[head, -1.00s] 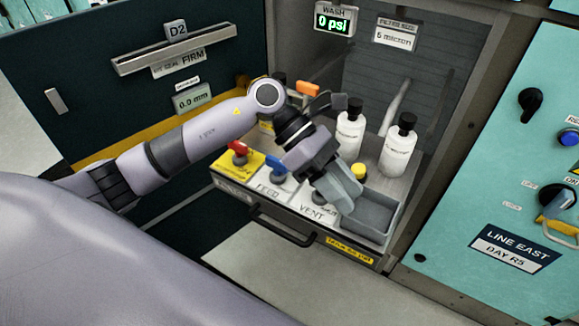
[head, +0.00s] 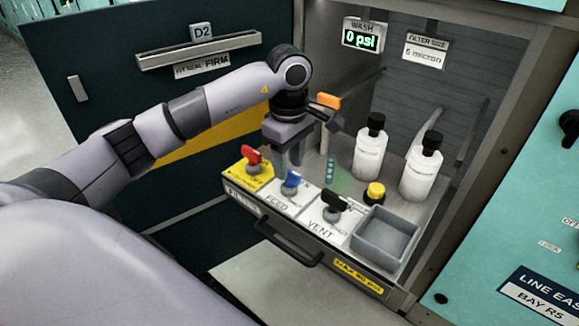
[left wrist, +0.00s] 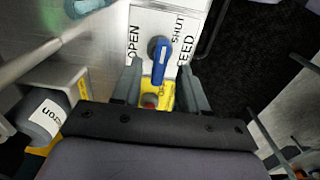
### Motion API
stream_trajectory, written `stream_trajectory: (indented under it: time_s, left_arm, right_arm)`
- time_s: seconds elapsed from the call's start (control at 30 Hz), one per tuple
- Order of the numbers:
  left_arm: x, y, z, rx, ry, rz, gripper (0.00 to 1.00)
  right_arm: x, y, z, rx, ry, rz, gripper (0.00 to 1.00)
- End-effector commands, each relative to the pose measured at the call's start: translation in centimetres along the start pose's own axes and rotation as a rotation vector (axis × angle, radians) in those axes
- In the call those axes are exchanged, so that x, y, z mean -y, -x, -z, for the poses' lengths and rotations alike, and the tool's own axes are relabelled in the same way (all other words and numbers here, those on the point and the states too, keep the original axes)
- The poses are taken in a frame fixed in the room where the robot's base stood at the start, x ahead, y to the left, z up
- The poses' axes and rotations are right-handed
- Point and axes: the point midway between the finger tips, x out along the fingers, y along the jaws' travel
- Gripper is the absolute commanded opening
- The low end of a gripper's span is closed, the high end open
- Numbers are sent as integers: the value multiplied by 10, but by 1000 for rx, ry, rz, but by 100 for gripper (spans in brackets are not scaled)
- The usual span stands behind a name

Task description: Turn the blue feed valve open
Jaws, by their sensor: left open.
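The blue feed valve (head: 291,180) sits on a white FEED plate on the drawer-like shelf, between the red valve and the black vent valve. In the left wrist view the blue handle (left wrist: 159,62) points toward the red valve (left wrist: 150,101), with OPEN printed on the left of the plate and SHUT on the right. My right gripper is not in view.
The red valve (head: 252,155) stands close left, and the black vent valve (head: 335,201) right. A yellow-capped knob (head: 375,192), two white bottles (head: 370,150) and an empty grey tray (head: 386,238) are farther right. An orange handle (head: 328,101) is near my wrist. The gauge (head: 361,38) reads 0 psi.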

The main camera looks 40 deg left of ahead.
Motion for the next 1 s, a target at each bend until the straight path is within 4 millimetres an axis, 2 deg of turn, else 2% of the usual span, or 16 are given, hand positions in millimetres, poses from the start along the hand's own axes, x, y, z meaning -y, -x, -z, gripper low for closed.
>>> stream_trajectory:
  time_s: [0.1, 0.4, 0.47, 0.53, 0.57, 1.0]
  left_arm:
    - [0, -11, 0, 1, 0, 0, 43]
    - [0, -13, 0, 1, 0, -1, 43]
    - [0, -13, 0, 1, 0, -1, 26]
    - [0, -13, 0, 2, 0, -1, 4]
    - [0, -13, -1, 2, 0, -1, 0]
    - [0, -12, 0, 1, 63, 0, 0]
  right_arm:
    - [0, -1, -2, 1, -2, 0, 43]
    - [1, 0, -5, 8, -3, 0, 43]
    - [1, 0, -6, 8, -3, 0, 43]
    - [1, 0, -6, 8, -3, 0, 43]
    - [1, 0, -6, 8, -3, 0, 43]
    - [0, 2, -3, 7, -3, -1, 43]
